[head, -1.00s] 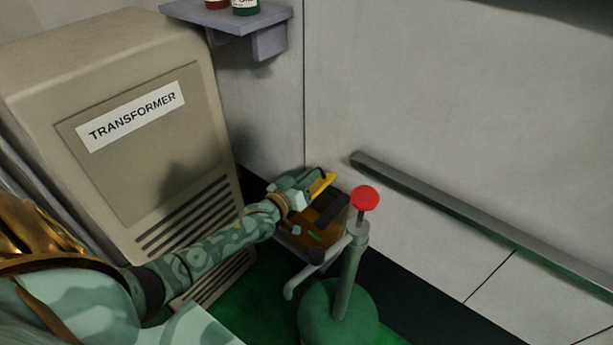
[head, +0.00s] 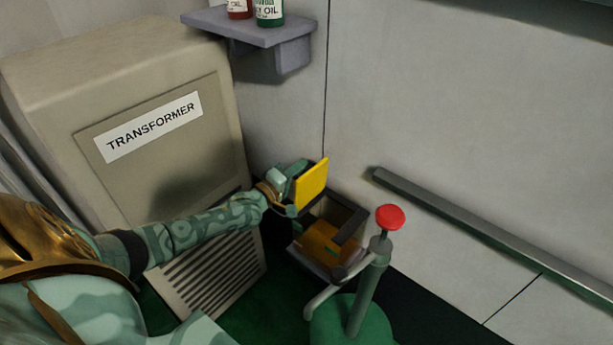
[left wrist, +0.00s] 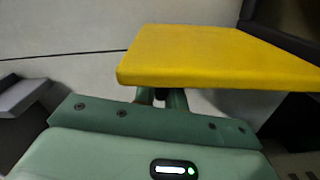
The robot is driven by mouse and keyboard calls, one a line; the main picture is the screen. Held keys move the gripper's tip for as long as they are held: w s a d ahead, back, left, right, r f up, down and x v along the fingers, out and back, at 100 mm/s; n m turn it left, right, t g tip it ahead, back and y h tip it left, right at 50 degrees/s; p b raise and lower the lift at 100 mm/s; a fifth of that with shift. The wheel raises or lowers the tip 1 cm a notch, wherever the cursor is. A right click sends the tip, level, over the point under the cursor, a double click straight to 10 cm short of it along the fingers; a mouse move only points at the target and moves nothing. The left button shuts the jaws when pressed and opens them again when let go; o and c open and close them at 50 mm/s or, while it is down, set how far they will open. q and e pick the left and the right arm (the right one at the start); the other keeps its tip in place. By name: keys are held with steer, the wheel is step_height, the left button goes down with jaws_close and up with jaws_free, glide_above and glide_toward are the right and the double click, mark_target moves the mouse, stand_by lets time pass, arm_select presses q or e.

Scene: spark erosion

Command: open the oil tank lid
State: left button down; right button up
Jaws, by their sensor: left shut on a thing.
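The yellow lid (head: 312,183) stands steeply tilted above the left rear of the dark oil tank (head: 349,224). The tank's top is open and orange-brown oil (head: 328,245) shows inside. My left gripper (head: 290,184) is at the lid's left side and shut on it. In the left wrist view the lid (left wrist: 220,56) fills the upper middle as a broad yellow plate, and the gripper's fingers (left wrist: 161,98) meet its near edge. My right gripper is not in view.
A green pump with a red knob (head: 390,217) and a bent spout stands in front of the tank. The transformer cabinet (head: 160,150) is on the left. A shelf (head: 247,27) with bottles hangs above, and a grey rail (head: 480,235) runs along the right wall.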

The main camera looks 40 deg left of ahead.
arm_select(q)
steer(key=shift+a+f+n+b, duration=0.4)
steer(key=shift+a+n+b, duration=0.05)
steer(key=shift+a+n, duration=0.15)
steer(key=shift+a+f+n+b, duration=0.4)
steer(key=shift+a+n, duration=0.1)
steer(key=shift+n, duration=0.1)
steer(key=c, duration=1.5)
jaws_free()
steer(key=shift+r, duration=0.1)
